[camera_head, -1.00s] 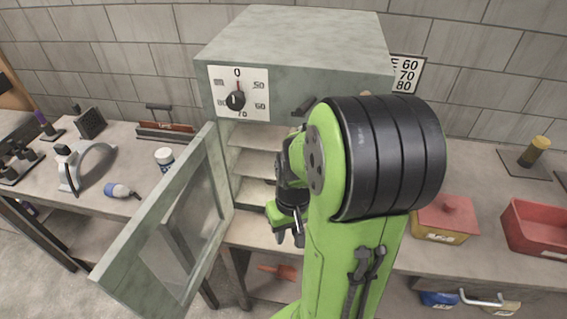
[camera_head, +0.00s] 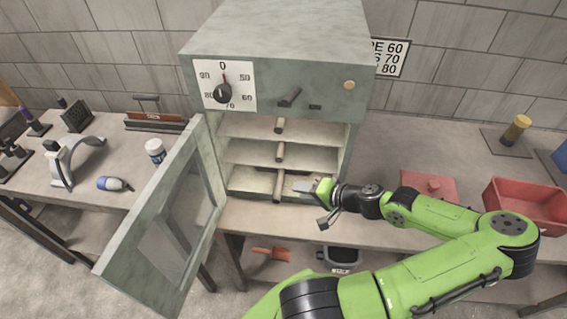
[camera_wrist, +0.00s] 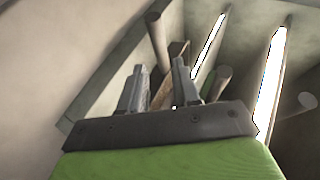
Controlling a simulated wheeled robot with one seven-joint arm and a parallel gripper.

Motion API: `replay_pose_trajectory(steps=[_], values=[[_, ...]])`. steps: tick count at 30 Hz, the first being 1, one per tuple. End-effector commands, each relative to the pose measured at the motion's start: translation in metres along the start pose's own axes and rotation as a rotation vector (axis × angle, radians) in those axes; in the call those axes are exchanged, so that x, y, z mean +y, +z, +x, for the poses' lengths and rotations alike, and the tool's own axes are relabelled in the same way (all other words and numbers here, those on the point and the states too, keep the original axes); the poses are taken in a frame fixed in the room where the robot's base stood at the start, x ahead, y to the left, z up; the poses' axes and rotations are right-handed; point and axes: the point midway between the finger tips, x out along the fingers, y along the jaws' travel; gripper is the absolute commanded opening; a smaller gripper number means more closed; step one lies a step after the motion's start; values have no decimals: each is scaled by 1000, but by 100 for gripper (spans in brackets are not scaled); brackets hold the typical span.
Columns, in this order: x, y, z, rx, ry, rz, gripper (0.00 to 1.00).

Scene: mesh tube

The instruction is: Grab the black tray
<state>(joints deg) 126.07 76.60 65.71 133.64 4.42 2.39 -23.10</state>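A dark, black-looking bin or tray (camera_head: 340,257) with a pale label sits low under the bench, partly hidden by my arm. I cannot tell if it is the named tray. The grey oven (camera_head: 280,55) stands on the bench with its door open; its shelves (camera_head: 265,155) each have a rod-like handle at the front. My gripper (camera_head: 307,189) is at the lower right of the oven opening, close to the lowest handle (camera_head: 278,187). In the wrist view, my fingers (camera_wrist: 157,75) are apart, with handle-like bars beyond them; contact is not clear.
The open oven door (camera_head: 165,220) stands out at the left. A red lidded box (camera_head: 429,187) and a red bin (camera_head: 527,205) are on the bench to the right. An orange object (camera_head: 270,254) lies under the bench. A white bottle (camera_head: 155,151) stands left of the oven.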

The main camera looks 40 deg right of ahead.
Motion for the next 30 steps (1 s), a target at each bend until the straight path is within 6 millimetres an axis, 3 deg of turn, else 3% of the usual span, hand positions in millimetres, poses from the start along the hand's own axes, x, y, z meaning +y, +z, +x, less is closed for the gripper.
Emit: replay_pose_trajectory(steps=[3, 8, 15, 23, 30], values=[[0, 1, 28, -4, -4, 0, 31], [0, 1, 46, -2, -2, 1, 31], [2, 3, 88, -3, 0, 0, 31], [2, 2, 94, -1, 3, -1, 31], [3, 2, 93, -1, 3, -1, 0]])
